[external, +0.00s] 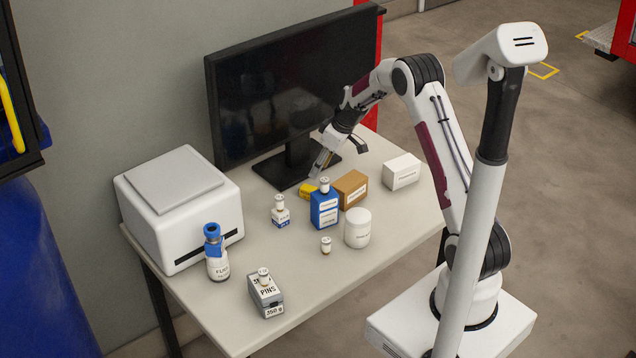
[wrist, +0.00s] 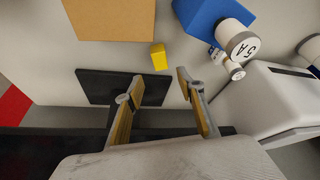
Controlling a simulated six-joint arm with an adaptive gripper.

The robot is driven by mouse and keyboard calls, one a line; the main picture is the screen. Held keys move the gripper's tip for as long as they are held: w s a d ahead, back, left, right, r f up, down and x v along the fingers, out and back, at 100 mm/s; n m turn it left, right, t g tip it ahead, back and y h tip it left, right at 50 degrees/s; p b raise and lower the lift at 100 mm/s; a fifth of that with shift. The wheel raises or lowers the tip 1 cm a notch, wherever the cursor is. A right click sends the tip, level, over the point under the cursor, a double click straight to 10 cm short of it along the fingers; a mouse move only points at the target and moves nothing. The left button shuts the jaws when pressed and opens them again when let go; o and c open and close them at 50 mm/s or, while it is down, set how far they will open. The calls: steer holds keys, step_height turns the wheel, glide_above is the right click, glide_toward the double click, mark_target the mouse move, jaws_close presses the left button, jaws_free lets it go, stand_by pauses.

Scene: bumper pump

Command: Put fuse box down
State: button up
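My gripper (external: 340,162) is above the table beside the monitor base. In the wrist view its two fingers (wrist: 157,87) are spread, with nothing between them. A small yellow block (wrist: 159,57) lies just beyond the fingertips; it also shows in the external view (external: 308,190), partly behind the blue box (external: 324,212). The blue box stands on the table with a white-capped piece (external: 324,186) on top; that piece reads "5 A" in the wrist view (wrist: 240,42). I cannot tell which thing is the fuse box, as most labels are too small to read.
A brown box (external: 350,190), a white box (external: 402,171) and a white jar (external: 357,228) stand nearby. The monitor (external: 285,85) is behind my gripper. A white machine (external: 180,205), a blue-capped bottle (external: 216,255) and a grey box (external: 266,295) are toward the left. The front right tabletop is clear.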

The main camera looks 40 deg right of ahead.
steer(key=shift+s+d+r, duration=0.1)
steer(key=shift+s+r, duration=0.15)
steer(key=shift+r, duration=0.4)
steer(key=shift+r, duration=0.1)
steer(key=s+a+r+m, duration=0.1)
steer(key=s+a+r, duration=0.3)
steer(key=s+r, duration=0.55)
steer(key=s+a+r+m, duration=0.1)
steer(key=s+a+r, duration=0.3)
steer(key=s+r, duration=0.5)
steer(key=s+a+r+m+h, duration=0.1)
steer(key=s+r, duration=0.1)
steer(key=s, duration=0.9)
steer(key=s+a+r+m+t, duration=0.1)
steer(key=s, duration=1)
steer(key=shift+a+r+m+h, duration=0.2)
steer(key=shift+r+m+h, duration=0.1)
steer(key=shift+r+h, duration=0.1)
